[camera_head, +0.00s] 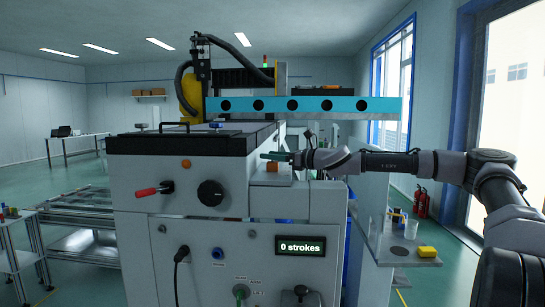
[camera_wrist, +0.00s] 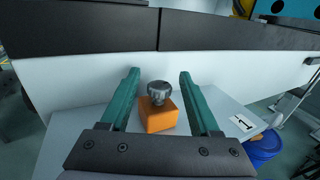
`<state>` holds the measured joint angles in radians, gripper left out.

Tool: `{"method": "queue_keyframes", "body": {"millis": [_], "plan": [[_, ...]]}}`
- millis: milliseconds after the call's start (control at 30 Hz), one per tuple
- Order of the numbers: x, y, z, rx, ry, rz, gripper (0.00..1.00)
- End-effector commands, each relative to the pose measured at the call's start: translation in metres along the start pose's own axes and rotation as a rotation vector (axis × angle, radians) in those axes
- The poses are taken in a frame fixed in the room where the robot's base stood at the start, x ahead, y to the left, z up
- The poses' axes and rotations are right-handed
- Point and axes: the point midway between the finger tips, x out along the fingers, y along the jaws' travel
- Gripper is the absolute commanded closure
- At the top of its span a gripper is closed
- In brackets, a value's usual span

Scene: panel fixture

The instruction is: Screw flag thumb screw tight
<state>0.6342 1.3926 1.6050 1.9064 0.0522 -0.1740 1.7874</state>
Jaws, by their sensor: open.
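The thumb screw (camera_wrist: 160,92) has a grey, knurled-looking round head and stands upright on an orange block (camera_wrist: 158,118) in the wrist view. The orange block also shows small in the head view (camera_head: 271,167), on the ledge at the right of the machine. My gripper (camera_wrist: 158,73) is open, its two green fingers left and right of the screw head with a gap on both sides. In the head view my gripper (camera_head: 277,156) reaches in from the right above the block. The screw's shank is hidden, and its head is not clear in the head view.
The white machine wall and black top edge (camera_wrist: 80,40) stand just beyond the fingers. The front panel has a red lever (camera_head: 150,190), a black knob (camera_head: 210,193) and a display (camera_head: 300,246) reading "0 strokes". A blue bin (camera_wrist: 262,148) stands lower right.

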Motion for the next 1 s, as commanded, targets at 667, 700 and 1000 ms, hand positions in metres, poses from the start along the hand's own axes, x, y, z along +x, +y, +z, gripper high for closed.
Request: {"method": "queue_keyframes", "body": {"millis": [667, 700, 1000], "plan": [[-0.0002, 0.0007, 0.0001, -0.001, 0.0, -0.05, 1.0], [-0.0002, 0.0011, -0.0001, 0.0, 0.0, -0.067, 1.0], [0.0005, 0.0029, -0.0005, 0.001, 0.001, -0.284, 1.0]]}}
